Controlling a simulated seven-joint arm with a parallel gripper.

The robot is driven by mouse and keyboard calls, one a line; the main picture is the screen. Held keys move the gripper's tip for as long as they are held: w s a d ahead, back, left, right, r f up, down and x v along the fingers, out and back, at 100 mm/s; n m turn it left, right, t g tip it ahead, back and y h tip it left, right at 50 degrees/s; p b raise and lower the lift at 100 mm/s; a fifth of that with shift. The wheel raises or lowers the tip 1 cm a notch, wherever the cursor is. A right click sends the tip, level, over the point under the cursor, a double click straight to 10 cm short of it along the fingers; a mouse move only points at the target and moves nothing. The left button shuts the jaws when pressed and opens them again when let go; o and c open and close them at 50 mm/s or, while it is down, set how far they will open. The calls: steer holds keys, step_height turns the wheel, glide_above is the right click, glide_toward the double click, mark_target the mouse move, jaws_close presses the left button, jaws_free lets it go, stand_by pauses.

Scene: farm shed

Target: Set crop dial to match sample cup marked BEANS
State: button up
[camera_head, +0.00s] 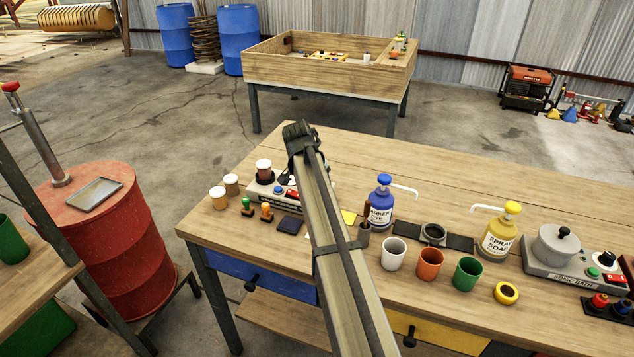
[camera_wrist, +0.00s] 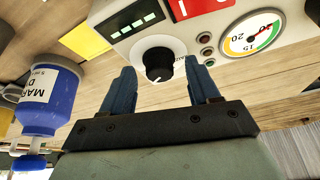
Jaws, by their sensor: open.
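In the wrist view my gripper (camera_wrist: 163,82) is open, its two dark blue fingers to either side of a black dial knob (camera_wrist: 158,70) on a white disc. I cannot tell whether they touch it. The knob sits on a pale meter box (camera_wrist: 118,40) that appears upside down. In the head view my arm hides much of this box (camera_head: 256,193) and the knob. No BEANS mark is readable.
The meter also has a round gauge (camera_wrist: 250,38) and a red panel (camera_wrist: 198,12). Stamps (camera_head: 267,211), a dark pad (camera_head: 289,226) and a blue dye bottle (camera_head: 381,202) stand close by. Cups and a yellow soap bottle (camera_head: 500,235) crowd the right. The bench's back strip is clear.

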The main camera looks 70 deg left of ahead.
steer(key=v, duration=1.3)
steer(key=shift+s+r, duration=0.2)
steer(key=shift+r, duration=0.1)
steer(key=shift+w+d, duration=0.1)
